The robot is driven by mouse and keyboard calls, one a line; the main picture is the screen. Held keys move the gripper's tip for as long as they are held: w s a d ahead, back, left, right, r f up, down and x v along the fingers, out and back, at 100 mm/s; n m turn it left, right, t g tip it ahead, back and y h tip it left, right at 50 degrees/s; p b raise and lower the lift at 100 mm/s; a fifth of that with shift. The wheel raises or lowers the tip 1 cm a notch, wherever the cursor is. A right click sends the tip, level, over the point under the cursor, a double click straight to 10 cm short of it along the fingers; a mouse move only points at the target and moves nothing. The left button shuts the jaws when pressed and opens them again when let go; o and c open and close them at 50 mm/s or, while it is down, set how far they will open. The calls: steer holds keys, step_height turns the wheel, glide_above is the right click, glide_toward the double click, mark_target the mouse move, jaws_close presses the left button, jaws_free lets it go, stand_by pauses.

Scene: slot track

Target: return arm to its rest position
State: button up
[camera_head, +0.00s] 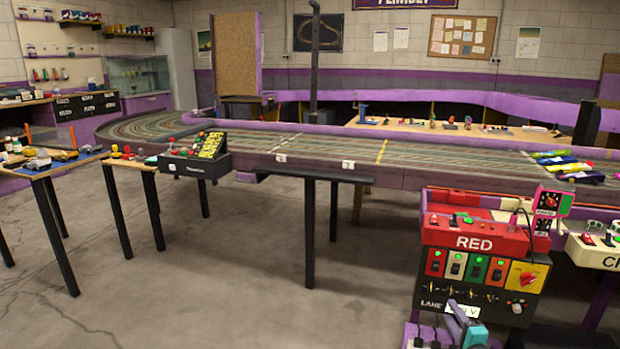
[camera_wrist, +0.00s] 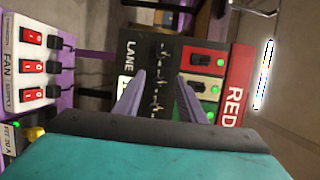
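My gripper (camera_head: 459,311) shows low in the head view, as a teal body with purple fingers in front of the lower edge of the RED control panel (camera_head: 472,242). In the wrist view my gripper (camera_wrist: 160,76) has its two purple fingers apart, with nothing held between them. Beyond the fingers is the dark face of the same panel (camera_wrist: 147,50), turned sideways, with toggles and rocker switches with green lights. I cannot tell the exact gap between fingertips and panel. Most of my arm is out of view.
A fan supply box (camera_wrist: 30,70) with red switches stands left of the fingers in the wrist view. The purple-edged slot track (camera_head: 330,150) runs behind the panel, with cars (camera_head: 565,167) at right. Small tables (camera_head: 47,168) stand at left. The concrete floor (camera_head: 250,290) is open.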

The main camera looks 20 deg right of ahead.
steer(key=w+a+f+n+g+y+p, duration=0.1)
steer(key=w+a+n+y+p, duration=0.3)
steer(key=a, duration=0.9)
steer(key=w+a+n+g+y+p, duration=0.15)
steer(key=w+a+y+p, duration=0.35)
steer(key=a, duration=0.7)
steer(key=s+a+f+n+g+y+p, duration=0.2)
steer(key=a+n+g+p, duration=0.15)
steer(key=a, duration=0.75)
steer(key=s+a+f+n+g+y+p, duration=0.2)
steer(key=a+n+p, duration=0.25)
steer(key=a, duration=0.75)
steer(key=s+a+f+n+g+h+p, duration=0.1)
steer(key=s+a+f+n+g+p, duration=0.2)
steer(key=s+a, duration=0.45)
steer(key=s+a+f+n+g+p, duration=0.1)
steer(key=s+a+n+g+p, duration=0.35)
steer(key=s, duration=0.55)
steer(key=s+d+f+g+h+p, duration=0.2)
steer(key=s+d+g+h, duration=0.4)
steer(key=s+d, duration=0.6)
steer(key=shift+s+n+h, duration=0.3)
steer(key=shift+s+n, duration=0.1)
steer(key=shift+s, duration=0.05)
